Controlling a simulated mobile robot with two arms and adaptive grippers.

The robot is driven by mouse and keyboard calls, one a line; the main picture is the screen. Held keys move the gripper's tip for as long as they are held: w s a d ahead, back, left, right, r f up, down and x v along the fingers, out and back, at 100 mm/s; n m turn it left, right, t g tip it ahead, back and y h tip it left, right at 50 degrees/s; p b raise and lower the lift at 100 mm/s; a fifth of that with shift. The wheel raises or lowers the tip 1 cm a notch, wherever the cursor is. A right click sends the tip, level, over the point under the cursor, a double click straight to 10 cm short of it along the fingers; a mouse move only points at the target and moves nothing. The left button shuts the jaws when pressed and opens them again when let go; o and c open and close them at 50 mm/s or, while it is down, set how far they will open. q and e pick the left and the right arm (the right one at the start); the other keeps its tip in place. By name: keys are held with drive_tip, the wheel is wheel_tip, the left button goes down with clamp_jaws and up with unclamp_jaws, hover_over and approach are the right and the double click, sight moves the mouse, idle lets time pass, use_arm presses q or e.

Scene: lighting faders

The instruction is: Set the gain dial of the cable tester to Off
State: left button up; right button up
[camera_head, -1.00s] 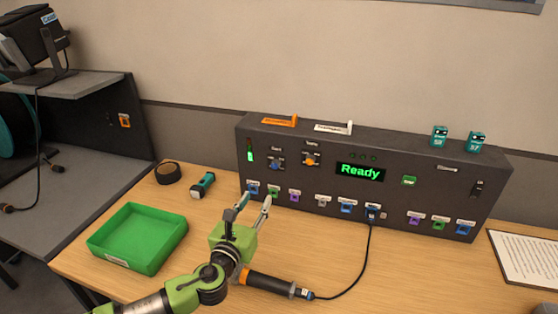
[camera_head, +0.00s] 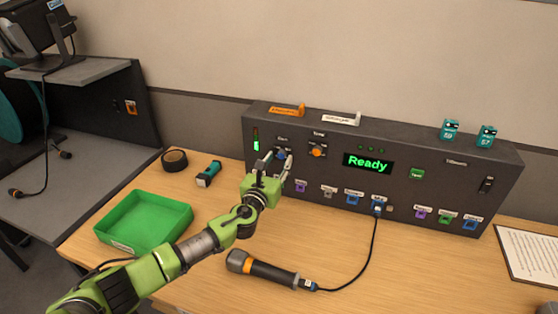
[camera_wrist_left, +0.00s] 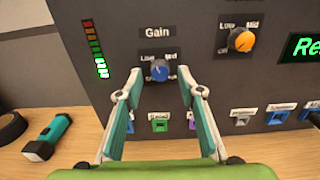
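The cable tester (camera_head: 400,150) is a dark box at the back of the desk, with a green "Ready" display (camera_head: 367,163). Its gain dial (camera_wrist_left: 159,70) is blue, under the label "Gain", with small position labels around it; the lower labels are partly hidden, and I cannot read the exact setting. In the head view my left gripper (camera_head: 272,157) is in front of the gain dial. In the left wrist view its fingers (camera_wrist_left: 160,90) are apart on either side of the dial, open and seemingly not touching it. My right gripper is not in view.
An orange dial (camera_wrist_left: 241,40) sits right of the gain dial. Sockets line the panel's lower edge. A green tray (camera_head: 145,222), a teal flashlight (camera_head: 209,173), a tape roll (camera_head: 174,161) and a microphone (camera_head: 262,270) with a cable into the panel lie on the desk.

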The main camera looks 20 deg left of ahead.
use_arm(q)
drive_tip(key=shift+w, duration=0.5)
clamp_jaws()
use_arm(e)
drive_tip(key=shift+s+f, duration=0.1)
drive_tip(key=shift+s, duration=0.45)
use_arm(q)
drive_tip(key=shift+n, duration=0.3)
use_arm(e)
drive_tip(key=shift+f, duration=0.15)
